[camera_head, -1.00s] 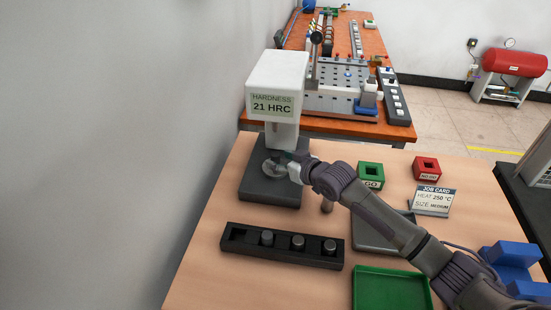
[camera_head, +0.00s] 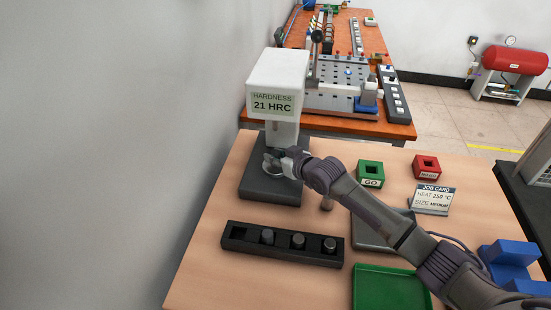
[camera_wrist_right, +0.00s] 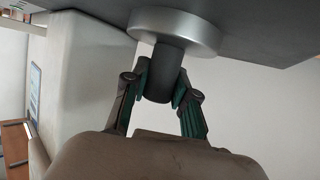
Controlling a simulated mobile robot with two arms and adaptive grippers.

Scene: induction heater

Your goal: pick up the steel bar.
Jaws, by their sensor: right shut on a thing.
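The steel bar (camera_wrist_right: 164,74) is a short dark grey cylinder in the right wrist view. It stands against the round, light metal anvil (camera_wrist_right: 176,30) of the hardness tester. My right gripper (camera_wrist_right: 160,88) is shut on it, with one green-padded finger on each side. In the head view, my right gripper (camera_head: 280,162) is at the anvil under the white tester (camera_head: 277,82), whose display reads 21 HRC. The bar is mostly hidden there by the gripper. My left gripper is not in view.
A black rack (camera_head: 283,255) with several grey bars and an empty left slot lies in front. A green tray (camera_head: 390,290), a grey tray (camera_head: 368,233), a green GO block (camera_head: 370,174), a red block (camera_head: 426,166) and a job card (camera_head: 431,200) are to the right. Wall at left.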

